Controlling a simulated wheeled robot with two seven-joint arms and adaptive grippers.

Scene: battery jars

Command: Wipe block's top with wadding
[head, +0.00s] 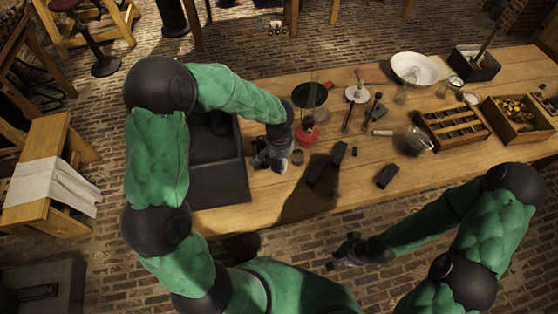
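Several dark blocks lie on the wooden table: one block (339,153) and another block (318,171) close together near the middle, and a separate block (387,176) to their right. Which one the task means I cannot tell. A small pale roll (382,133) lies behind them; whether it is the wadding I cannot tell. My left gripper (268,156) is low over the table, left of the blocks and beside a small brown jar (297,157); its fingers are too dark to read. My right gripper (338,252) is open and empty, in front of the table's near edge.
A black sink (218,185) is at the table's left end. A flask with red liquid (308,135) stands behind the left gripper. A glass vessel (417,142), a slotted wooden rack (455,128), a filled crate (515,122) and a white bowl (414,68) occupy the right.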

